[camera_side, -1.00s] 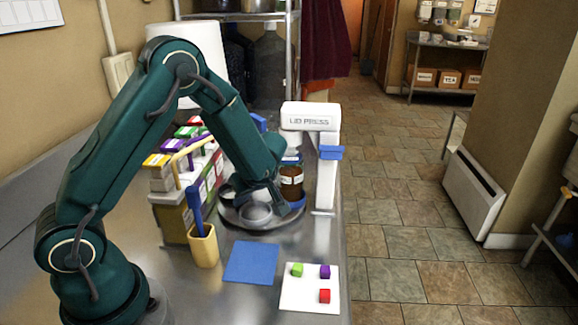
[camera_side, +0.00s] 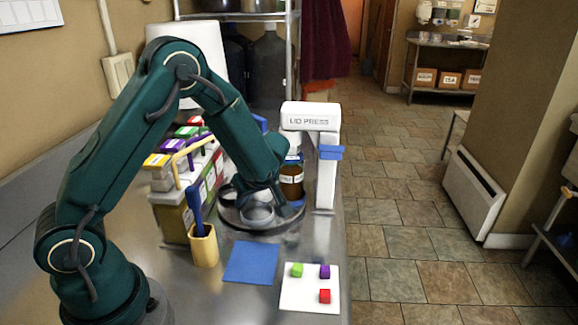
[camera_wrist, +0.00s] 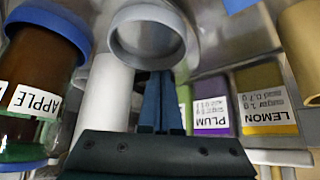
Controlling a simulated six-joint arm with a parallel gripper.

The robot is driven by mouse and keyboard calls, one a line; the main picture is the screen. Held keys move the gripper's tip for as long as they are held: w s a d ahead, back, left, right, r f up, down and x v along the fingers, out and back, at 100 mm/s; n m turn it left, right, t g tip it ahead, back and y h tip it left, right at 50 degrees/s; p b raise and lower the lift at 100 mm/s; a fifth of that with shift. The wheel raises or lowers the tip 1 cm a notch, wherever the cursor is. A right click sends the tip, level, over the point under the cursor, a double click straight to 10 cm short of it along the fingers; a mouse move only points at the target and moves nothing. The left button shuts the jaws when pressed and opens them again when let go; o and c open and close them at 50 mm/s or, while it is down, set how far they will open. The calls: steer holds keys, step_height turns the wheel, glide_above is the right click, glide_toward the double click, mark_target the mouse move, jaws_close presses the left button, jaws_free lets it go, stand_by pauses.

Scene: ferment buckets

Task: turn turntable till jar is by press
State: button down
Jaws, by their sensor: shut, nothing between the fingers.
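The round grey turntable (camera_side: 234,217) sits on the steel bench, partly hidden behind my arm. A brown jar with a pale label (camera_side: 291,178) stands at its right side, close to the white lid press (camera_side: 312,122); I cannot tell whether it is under the press head. In the wrist view a brown jar (camera_wrist: 38,62) labelled APPLE, with a blue rim, is at the left. A grey ring-shaped cup (camera_wrist: 148,38) lies ahead of the fingers; a grey cup also shows in the side view (camera_side: 257,213). My gripper (camera_side: 285,207) is shut and empty, low at the turntable's front right; its fingers show in the wrist view (camera_wrist: 160,82).
A rack of labelled packets (camera_side: 185,190) stands left of the turntable. A yellow cup (camera_side: 204,246) with a blue-handled tool, a blue mat (camera_side: 250,262) and a white card (camera_side: 308,298) with small cubes lie in front. The bench edge is at the right.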

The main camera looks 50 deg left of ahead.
steer(key=w+d+r, duration=0.2)
steer(key=d+r, duration=0.3)
steer(key=r, duration=0.3)
steer(key=shift+w+d, duration=0.15)
steer(key=shift+w, duration=0.1)
